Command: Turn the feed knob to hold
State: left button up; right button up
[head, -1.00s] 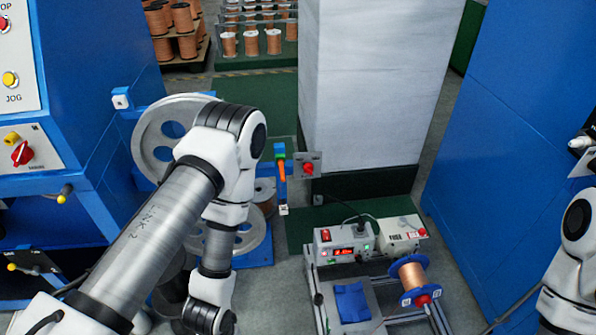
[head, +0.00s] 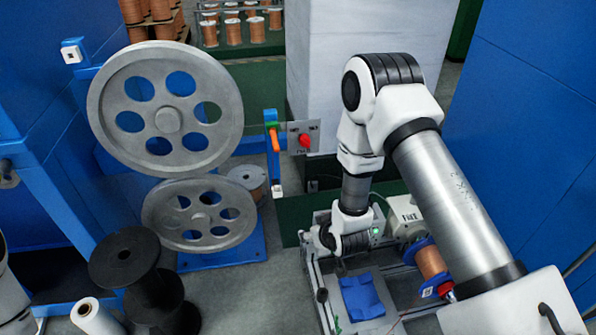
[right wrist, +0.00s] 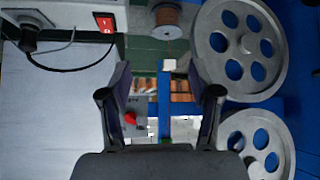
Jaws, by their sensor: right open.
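A red knob (head: 305,141) sits on a small grey plate (head: 295,128) beside an upright blue post with an orange lever (head: 274,138). The plate's lettering is too small to read. In the right wrist view the red knob (right wrist: 131,117) shows between the fingers, farther off and nearer the left finger. My right gripper (right wrist: 163,95) is open and empty, apart from the knob. In the head view my right arm reaches down to the bench below and right of the knob; its fingertips cannot be made out there. My left gripper is not in view.
Two large grey pulleys (head: 165,108) (head: 200,213) stand left of the knob. A pale column (head: 325,60) rises behind it. Black reels (head: 125,257) stand lower left.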

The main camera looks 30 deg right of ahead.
jog(key=w+d+t+h+b, duration=0.1)
jog(key=w+d+t+b, duration=0.2)
jog(key=w+b, duration=0.35)
jog(key=w+d+t+b, duration=0.2)
jog(key=w+t+b, duration=0.1)
jog(key=w+b, duration=0.3)
jog(key=t+h+b, duration=0.2)
jog(key=t+b, duration=0.1)
jog(key=b, duration=0.2)
send_near(307, 144)
jog(key=w, duration=0.3)
jog(key=shift+m, duration=0.4)
jog(key=w, duration=0.2)
jog(key=w+d+b, duration=0.1)
jog(key=w, duration=0.1)
jog(key=w+b, duration=0.1)
jog(key=w, duration=0.1)
jog(key=shift+w+d+f, duration=0.15)
jog(key=shift+d+f, duration=0.1)
jog(key=shift+d, duration=0.05)
jog(key=shift+w+d+r, duration=0.1)
jog(key=shift+w, duration=0.35)
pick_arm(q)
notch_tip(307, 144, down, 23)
pick_arm(e)
jog(key=c, duration=1.1)
